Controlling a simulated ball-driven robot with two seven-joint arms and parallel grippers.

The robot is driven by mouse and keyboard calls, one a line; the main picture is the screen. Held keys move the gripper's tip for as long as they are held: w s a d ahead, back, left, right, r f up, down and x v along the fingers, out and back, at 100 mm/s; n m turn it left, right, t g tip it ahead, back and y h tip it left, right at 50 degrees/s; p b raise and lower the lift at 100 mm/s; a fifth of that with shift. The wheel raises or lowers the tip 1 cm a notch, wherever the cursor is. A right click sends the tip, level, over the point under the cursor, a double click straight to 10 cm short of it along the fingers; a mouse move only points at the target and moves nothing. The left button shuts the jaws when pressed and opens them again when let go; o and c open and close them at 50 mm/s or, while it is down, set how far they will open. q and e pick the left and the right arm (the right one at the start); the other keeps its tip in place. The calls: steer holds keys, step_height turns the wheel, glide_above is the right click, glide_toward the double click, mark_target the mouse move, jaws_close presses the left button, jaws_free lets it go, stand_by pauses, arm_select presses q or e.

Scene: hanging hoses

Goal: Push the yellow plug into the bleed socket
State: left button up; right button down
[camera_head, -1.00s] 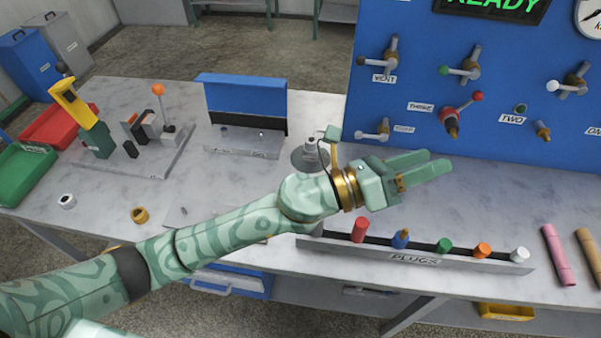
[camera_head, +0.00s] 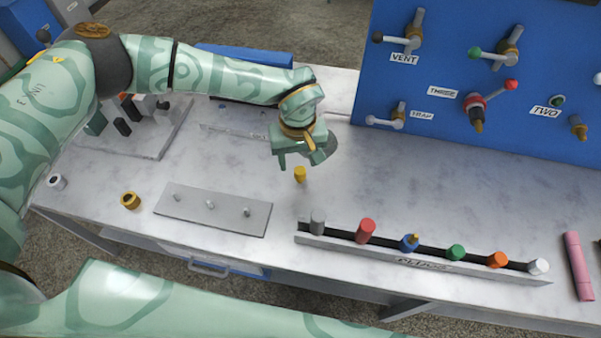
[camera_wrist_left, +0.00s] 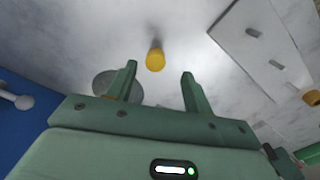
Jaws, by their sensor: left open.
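The yellow plug (camera_head: 300,174) stands by itself on the marble-topped bench, behind the rack of plugs. It also shows in the left wrist view (camera_wrist_left: 155,58), just beyond the gap between the fingers. My left gripper (camera_head: 301,161) points down close above the plug; its fingers (camera_wrist_left: 159,73) are open and empty, apart from the plug as far as I can tell. No label reading bleed is legible, so I cannot tell which socket it is. My right gripper is out of view.
A rack labelled plugs (camera_head: 420,265) holds several coloured plugs along the front. A grey plate with small pegs (camera_head: 213,210) lies to the left. The blue panel (camera_head: 430,130) with valves and sockets stands at the back right. Bare bench lies between.

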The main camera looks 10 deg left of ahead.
mark_target(300, 170)
arm_select(q)
steer(key=f, duration=0.2)
steer(key=f+b, duration=0.1)
steer(key=f, duration=0.4)
steer(key=shift+w+d+f, duration=0.15)
steer(key=shift+w+f, duration=0.15)
steer(key=shift+w, duration=0.05)
steer(key=shift+c, duration=0.2)
jaws_close()
steer(key=shift+r, duration=0.15)
